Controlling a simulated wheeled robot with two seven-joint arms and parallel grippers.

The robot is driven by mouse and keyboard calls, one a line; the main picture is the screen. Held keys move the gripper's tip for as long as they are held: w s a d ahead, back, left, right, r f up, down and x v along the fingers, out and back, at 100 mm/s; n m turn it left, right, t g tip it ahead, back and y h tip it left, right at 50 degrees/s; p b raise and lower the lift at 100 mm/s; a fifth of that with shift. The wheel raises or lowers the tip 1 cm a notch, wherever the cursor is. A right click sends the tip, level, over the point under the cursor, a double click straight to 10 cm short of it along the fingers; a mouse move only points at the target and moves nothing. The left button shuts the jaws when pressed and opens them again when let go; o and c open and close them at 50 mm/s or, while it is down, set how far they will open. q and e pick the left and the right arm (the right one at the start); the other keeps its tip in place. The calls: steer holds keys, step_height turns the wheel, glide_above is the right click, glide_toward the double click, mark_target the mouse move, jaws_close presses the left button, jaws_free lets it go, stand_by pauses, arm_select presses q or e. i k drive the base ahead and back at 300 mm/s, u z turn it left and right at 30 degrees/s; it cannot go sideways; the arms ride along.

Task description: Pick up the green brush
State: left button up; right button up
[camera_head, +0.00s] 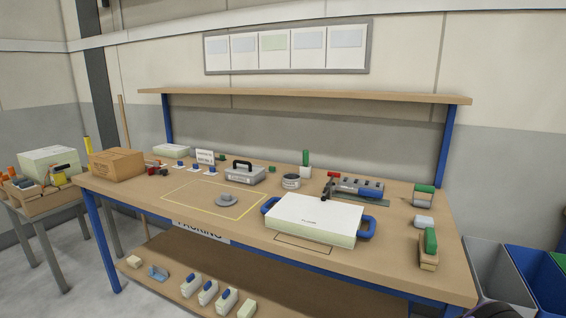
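Several green things sit on the packing table, and I cannot tell for certain which is the brush. A brush-like piece with a green upper part (430,240) on a tan block (428,262) stands at the table's right front. An upright green piece (306,157) with a white lower part stands at the back middle, near the round tin. A green-topped item (424,189) with a grey body sits near the back right corner. Neither of my grippers is in view.
The wooden table (390,268) holds a white case with blue handles (312,219), a grey toolbox (243,176), a grey disc (227,199) and a cardboard box (117,163). A shelf (300,95) spans above. Bins (500,272) stand to the right.

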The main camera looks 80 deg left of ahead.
mark_target(305, 153)
steer(key=u, duration=2.75)
